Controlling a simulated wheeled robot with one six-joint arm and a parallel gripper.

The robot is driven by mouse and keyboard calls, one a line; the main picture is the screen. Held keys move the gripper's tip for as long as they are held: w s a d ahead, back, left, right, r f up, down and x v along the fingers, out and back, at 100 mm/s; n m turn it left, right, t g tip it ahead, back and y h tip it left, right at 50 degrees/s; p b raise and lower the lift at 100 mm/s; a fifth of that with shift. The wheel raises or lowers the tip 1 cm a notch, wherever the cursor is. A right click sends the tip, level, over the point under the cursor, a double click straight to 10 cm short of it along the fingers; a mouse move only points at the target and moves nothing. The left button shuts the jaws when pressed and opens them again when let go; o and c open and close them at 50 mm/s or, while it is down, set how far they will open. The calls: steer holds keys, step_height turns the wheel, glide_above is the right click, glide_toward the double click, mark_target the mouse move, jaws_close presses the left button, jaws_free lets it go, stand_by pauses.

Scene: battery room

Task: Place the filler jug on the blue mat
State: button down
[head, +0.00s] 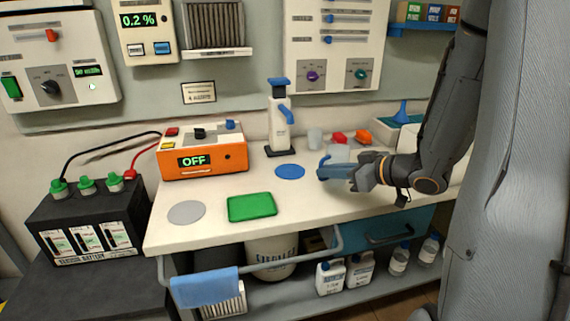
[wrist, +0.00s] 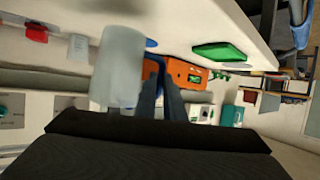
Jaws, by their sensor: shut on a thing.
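The filler jug (head: 338,153) is a pale translucent cylinder, seen just behind my gripper in the head view. It also shows large beside the fingers in the wrist view (wrist: 117,68). My gripper (head: 324,168) is shut on it, over the bench to the right of the blue mat. The grip point is partly hidden, and I cannot tell whether the jug touches the bench. The round blue mat (head: 290,171) lies flat and bare on the bench. A sliver of it shows behind the jug in the wrist view (wrist: 151,43).
A white pump stand (head: 280,122) with blue parts rises behind the mat. A smaller translucent cup (head: 315,138) and red and orange items stand behind the jug. An orange box (head: 203,152), a green tray (head: 252,207) and a grey disc (head: 187,212) lie left.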

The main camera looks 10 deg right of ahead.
steer(key=shift+w+a+r+p+x, duration=0.2)
steer(key=shift+r+p+x, duration=0.3)
steer(key=shift+x, duration=2.5)
steer(key=shift+w+a+r+p+x, duration=0.15)
steer(key=shift+r+p+x, duration=0.35)
steer(key=shift+x, duration=2.45)
steer(key=shift+w+a+r+p+x, duration=0.1)
steer(key=shift+w+r+p+x, duration=0.35)
steer(key=shift+x, duration=2.55)
steer(key=shift+s+r, duration=0.1)
steer(key=shift+s, duration=0.15)
steer(key=c, duration=1.8)
jaws_free()
steer(key=shift+c, duration=0.2)
